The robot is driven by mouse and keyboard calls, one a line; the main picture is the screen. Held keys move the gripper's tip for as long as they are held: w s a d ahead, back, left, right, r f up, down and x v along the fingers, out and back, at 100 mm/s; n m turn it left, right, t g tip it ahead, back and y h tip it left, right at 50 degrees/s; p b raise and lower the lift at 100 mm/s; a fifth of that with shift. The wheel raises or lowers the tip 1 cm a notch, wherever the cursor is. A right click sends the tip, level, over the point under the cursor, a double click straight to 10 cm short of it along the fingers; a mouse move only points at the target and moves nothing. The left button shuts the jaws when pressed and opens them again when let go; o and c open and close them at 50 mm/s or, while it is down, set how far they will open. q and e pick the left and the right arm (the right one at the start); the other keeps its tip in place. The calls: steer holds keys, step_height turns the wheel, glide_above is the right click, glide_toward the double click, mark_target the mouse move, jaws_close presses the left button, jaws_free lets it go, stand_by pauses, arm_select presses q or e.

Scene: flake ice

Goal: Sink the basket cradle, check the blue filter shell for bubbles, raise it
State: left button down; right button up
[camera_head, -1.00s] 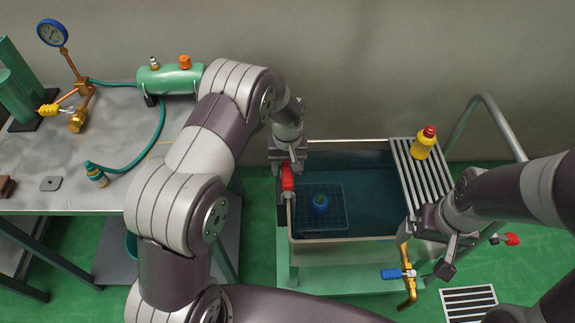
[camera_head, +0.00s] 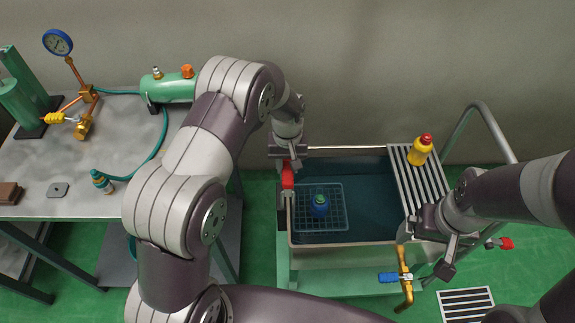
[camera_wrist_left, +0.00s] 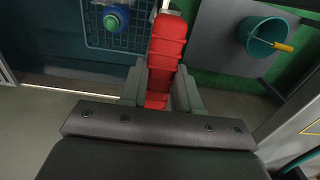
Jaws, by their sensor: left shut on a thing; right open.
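My left gripper (camera_head: 287,163) is shut on a red handle (camera_head: 287,177) at the left wall of the water tank (camera_head: 345,252). In the left wrist view the red handle (camera_wrist_left: 166,60) runs up between the two fingers. The basket cradle (camera_head: 335,224), a wire grid, is in the tank's left part. The blue filter shell (camera_head: 320,206) with a green top stands upright in it; it also shows in the left wrist view (camera_wrist_left: 117,18). I cannot make out bubbles. My right gripper (camera_head: 438,262) is open and empty by the tank's front right corner.
A slatted rack (camera_head: 420,180) with a yellow bottle (camera_head: 420,150) covers the tank's right end. A brass tap (camera_head: 405,270) with a blue lever is at the front. A bench (camera_head: 60,150) with gauge and green cylinder stands left. A teal bucket (camera_wrist_left: 262,38) is below it.

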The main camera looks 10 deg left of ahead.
arm_select(q)
step_height(320, 180, up, 14)
steer(key=p, duration=0.8)
steer(key=shift+w+f, duration=0.2)
steer(key=shift+w, duration=0.15)
steer(key=c, duration=1)
jaws_free()
steer(key=shift+r, duration=0.1)
steer(key=shift+c, duration=0.2)
steer(key=shift+o, duration=1.2)
steer(key=shift+s, duration=0.25)
